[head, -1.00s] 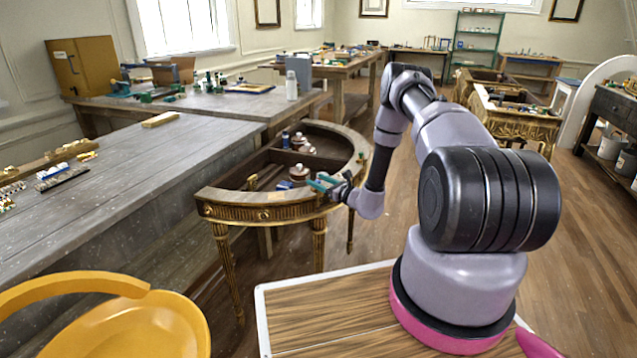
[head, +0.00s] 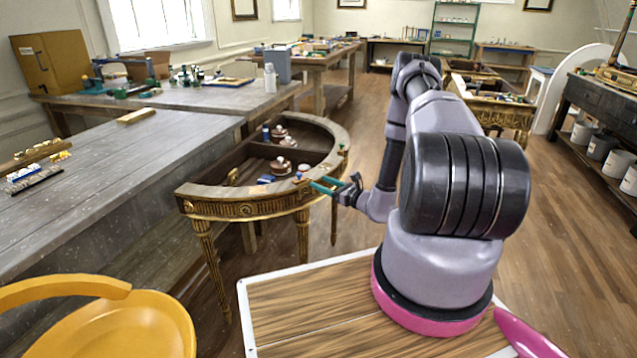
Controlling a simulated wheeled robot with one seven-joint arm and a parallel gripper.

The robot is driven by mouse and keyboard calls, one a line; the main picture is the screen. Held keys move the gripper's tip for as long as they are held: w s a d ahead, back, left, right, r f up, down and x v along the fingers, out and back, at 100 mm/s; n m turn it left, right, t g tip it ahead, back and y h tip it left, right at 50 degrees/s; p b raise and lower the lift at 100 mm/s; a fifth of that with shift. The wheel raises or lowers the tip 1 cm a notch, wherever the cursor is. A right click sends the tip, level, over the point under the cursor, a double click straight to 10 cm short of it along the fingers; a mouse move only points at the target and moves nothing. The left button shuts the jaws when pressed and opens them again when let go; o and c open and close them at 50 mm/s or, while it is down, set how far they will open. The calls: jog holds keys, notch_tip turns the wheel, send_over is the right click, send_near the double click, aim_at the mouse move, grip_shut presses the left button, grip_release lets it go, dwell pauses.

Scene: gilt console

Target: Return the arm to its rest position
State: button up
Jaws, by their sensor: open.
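My gripper (head: 322,186) is at the end of my folded arm, with its teal fingers pointing left. It is open, and I see nothing between the fingers. In the picture its fingertips lie close to the right front rim of the gilt half-round console (head: 243,209); whether they touch it I cannot tell. The console's top is open and shows compartments inside. Small brown-and-white pots (head: 281,167) and blue items (head: 266,180) sit in them. My upper arm hides part of the floor and the furniture behind.
A long grey workbench (head: 100,190) runs along the left. A yellow chair (head: 115,325) is at the lower left. Another gilt console (head: 505,112) stands at the back right, near a dark shelf with buckets (head: 602,147). Wooden floor (head: 560,250) is clear on the right.

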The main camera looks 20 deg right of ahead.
dwell(0.3)
jog(key=s+a+r+n+g+y, duration=0.25)
jog(key=a+r+n+g, duration=0.2)
jog(key=r, duration=0.55)
jog(key=s+a+r+n+g+y, duration=0.1)
jog(key=s+a+r+n+g, duration=0.25)
jog(key=r+n, duration=0.4)
jog(key=s+a+r+n+g+y, duration=0.25)
jog(key=a+r+g, duration=0.2)
jog(key=r, duration=0.65)
jog(key=s+d+r+n+t+h, duration=0.2)
jog(key=s+r+n+h, duration=0.3)
jog(key=s+r, duration=0.4)
jog(key=s+d+r+n+t+h, duration=0.2)
jog(key=s+d+r+n+h, duration=0.2)
jog(key=s, duration=1.1)
notch_tip(320, 180, up, 6)
jog(key=n+h, duration=0.2)
jog(key=h, duration=0.2)
jog(key=shift+s+f, duration=0.2)
jog(key=shift+s, duration=0.05)
